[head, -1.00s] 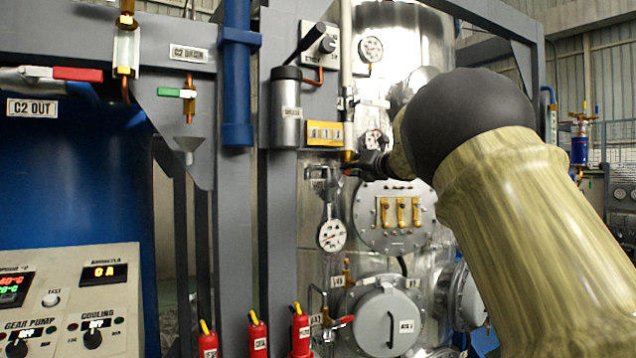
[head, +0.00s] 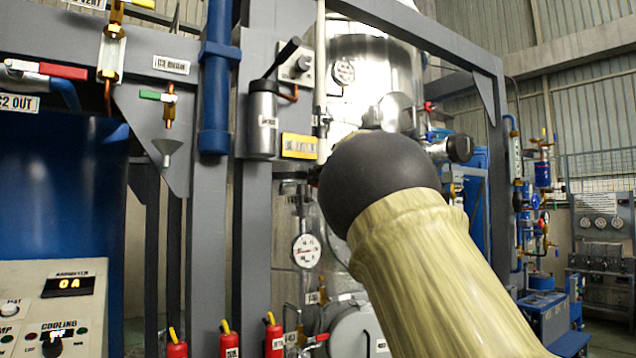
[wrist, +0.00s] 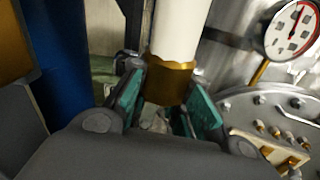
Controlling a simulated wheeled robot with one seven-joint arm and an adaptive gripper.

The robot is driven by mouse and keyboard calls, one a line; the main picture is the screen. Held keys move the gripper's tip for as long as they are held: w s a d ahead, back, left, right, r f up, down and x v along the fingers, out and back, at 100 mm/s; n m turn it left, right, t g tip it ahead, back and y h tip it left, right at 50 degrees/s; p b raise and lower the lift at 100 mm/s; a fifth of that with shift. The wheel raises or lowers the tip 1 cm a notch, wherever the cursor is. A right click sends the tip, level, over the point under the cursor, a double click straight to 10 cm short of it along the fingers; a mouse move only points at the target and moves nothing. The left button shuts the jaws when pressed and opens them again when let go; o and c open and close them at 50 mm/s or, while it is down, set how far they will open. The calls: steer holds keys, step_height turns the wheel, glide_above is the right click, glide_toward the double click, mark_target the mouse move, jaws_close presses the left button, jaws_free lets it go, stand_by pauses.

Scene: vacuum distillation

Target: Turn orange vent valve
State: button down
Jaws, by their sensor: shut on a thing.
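In the wrist view, a white pipe (wrist: 180,30) ends in an orange-brass valve fitting (wrist: 170,80). My gripper (wrist: 165,108) has its teal-padded fingers on either side of this fitting and is shut on the vent valve there. The valve's handle cannot be made out between the fingers. In the head view, the same white pipe (head: 320,70) comes down to the left of the steel vessel (head: 372,75). My dark wrist joint and pale arm hide the valve and the gripper in that view.
A dial gauge (wrist: 292,28) and a bolted flange (wrist: 260,105) are close on the right in the wrist view. A grey canister (head: 262,120) and a yellow label plate (head: 299,146) are left of the pipe. A grey frame post (head: 253,250) stands left.

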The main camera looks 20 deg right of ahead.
steer(key=shift+f, duration=0.15)
steer(key=c, duration=1.3)
jaws_free()
steer(key=v, duration=1.2)
steer(key=shift+d, duration=0.1)
